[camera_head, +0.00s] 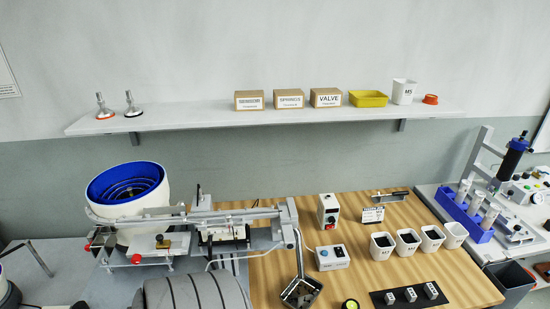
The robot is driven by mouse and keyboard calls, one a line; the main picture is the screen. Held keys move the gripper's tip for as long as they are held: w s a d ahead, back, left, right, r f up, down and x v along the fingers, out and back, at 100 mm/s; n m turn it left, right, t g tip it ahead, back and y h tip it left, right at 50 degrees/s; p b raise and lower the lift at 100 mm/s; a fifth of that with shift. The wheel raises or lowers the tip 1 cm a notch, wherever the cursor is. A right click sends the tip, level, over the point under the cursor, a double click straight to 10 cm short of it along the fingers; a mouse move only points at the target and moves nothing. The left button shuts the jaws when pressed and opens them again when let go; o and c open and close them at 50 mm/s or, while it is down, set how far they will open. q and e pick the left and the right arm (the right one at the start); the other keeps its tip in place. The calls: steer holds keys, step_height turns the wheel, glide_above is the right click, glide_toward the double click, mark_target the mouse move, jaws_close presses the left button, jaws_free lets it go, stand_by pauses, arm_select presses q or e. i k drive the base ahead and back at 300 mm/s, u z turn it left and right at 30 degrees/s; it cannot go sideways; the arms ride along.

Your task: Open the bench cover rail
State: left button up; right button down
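A metal rail (240,213) runs level from the bowl feeder at the left to an upright end plate (291,220) over the left part of the wooden bench top (360,285). I cannot tell for sure whether this is the bench cover rail, or whether it is open or shut. A bent metal arm (299,255) comes down from the end plate to a small open metal box (301,292) at the front. Neither of my grippers shows in the head view.
A blue-lined bowl feeder (127,185) stands left. A grey ribbed rounded form (195,293) fills the bottom centre-left. Control boxes (332,257), several white bins (408,241) and a black strip with blocks (409,296) occupy the bench. A shelf (190,121) crosses the wall above.

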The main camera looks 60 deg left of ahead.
mark_target(167, 208)
steer(key=z, duration=0.65)
steer(key=k, duration=2.05)
steer(key=u, duration=0.05)
